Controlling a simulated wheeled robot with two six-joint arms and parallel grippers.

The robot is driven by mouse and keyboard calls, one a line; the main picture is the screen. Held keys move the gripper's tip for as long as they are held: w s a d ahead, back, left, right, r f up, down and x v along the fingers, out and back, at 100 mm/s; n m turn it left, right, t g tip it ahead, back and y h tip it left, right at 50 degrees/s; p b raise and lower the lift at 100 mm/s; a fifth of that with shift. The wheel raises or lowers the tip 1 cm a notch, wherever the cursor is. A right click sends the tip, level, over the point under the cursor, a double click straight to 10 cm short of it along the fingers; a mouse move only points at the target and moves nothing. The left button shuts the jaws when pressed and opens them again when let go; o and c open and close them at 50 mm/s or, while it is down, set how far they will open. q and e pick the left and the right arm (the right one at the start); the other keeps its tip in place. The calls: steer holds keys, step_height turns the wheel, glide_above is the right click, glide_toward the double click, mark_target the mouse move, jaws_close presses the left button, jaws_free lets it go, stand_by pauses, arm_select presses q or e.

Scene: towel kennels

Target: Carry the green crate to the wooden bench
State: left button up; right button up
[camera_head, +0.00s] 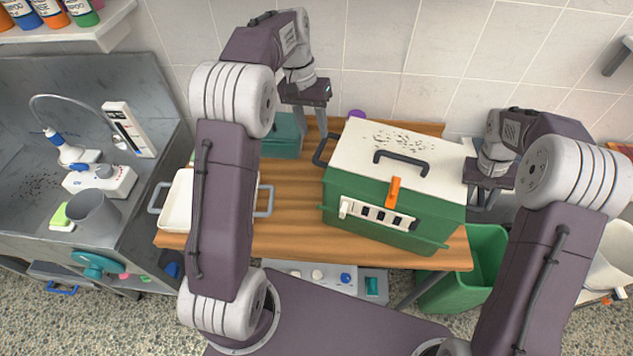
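The green crate (395,205) has a white lid with a dark handle on top, an orange latch and a dark side handle at its left. It rests on the right part of the wooden bench (290,215). My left gripper (318,122) is just behind and left of the crate, near its left handle; whether it touches is unclear. My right gripper (484,198) is at the crate's right side, and its fingers are too small and dark to read. The crate's back and right sides are hidden.
A white tray (180,205) with grey handles sits on the bench's left, partly behind my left arm. A teal box (283,137) stands at the back. A green bin (487,262) stands at the right. A metal sink counter (150,215) is at the left.

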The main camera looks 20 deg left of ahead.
steer(key=v, duration=1.1)
